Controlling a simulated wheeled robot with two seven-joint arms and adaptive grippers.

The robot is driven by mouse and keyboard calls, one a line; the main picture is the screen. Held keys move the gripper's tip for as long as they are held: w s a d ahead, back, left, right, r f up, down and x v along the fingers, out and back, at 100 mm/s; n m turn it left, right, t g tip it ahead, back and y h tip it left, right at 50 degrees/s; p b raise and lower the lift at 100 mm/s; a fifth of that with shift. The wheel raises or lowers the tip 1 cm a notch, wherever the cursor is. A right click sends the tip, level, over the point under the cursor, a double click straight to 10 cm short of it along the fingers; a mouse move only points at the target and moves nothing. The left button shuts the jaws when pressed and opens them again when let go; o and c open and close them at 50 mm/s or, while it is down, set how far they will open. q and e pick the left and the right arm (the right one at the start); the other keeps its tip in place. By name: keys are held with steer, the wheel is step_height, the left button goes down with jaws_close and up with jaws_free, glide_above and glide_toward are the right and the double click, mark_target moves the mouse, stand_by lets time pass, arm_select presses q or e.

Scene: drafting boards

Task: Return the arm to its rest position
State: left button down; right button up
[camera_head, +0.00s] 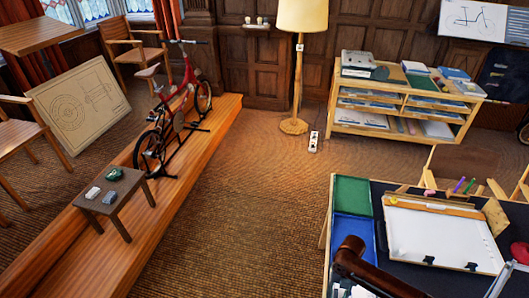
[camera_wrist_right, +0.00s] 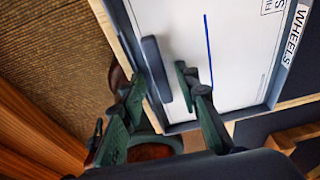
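My right gripper (camera_wrist_right: 160,78) shows in the right wrist view, its two dark green fingers spread apart. A dark blue-grey bar (camera_wrist_right: 153,62) appears between the fingertips, over or on a white board (camera_wrist_right: 235,60). I see a gap on its right side, and I cannot tell whether the left finger touches it. The board carries a blue line and a label reading WHEELS on its right edge. My left gripper is not in view. In the head view a dark brown rounded part (camera_head: 355,262) reaches over the near table; I cannot tell what it is.
The dark table (camera_head: 395,255) at the lower right bears a green tray (camera_head: 352,192), a blue tray (camera_head: 352,228) and a clipped sheet (camera_head: 440,235). A shelf (camera_head: 400,112), a floor lamp (camera_head: 300,60), a bicycle (camera_head: 180,100) and a stool (camera_head: 120,190) stand beyond. Carpet (camera_head: 255,190) lies clear between.

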steer(key=v, duration=0.4)
steer(key=shift+a+r, duration=0.1)
steer(key=shift+a, duration=0.1)
steer(key=w+a+r+b, duration=0.2)
steer(key=w+a+r, duration=0.1)
steer(key=w+r, duration=0.8)
steer(key=s+a+f+m+t+p, duration=0.1)
steer(key=s+a+f+m+t, duration=0.1)
steer(key=s+m, duration=0.5)
steer(key=s+a+f+m+t+p, duration=0.1)
steer(key=s+m, duration=0.7)
steer(key=m, duration=1.2)
steer(key=shift+a+f+t+y+p, duration=0.4)
steer(key=shift+f+t+p, duration=0.35)
steer(key=shift+f+t, duration=0.6)
steer(key=shift+w+f+g, duration=0.1)
steer(key=shift+f+g, duration=0.1)
steer(key=shift+g, duration=0.05)
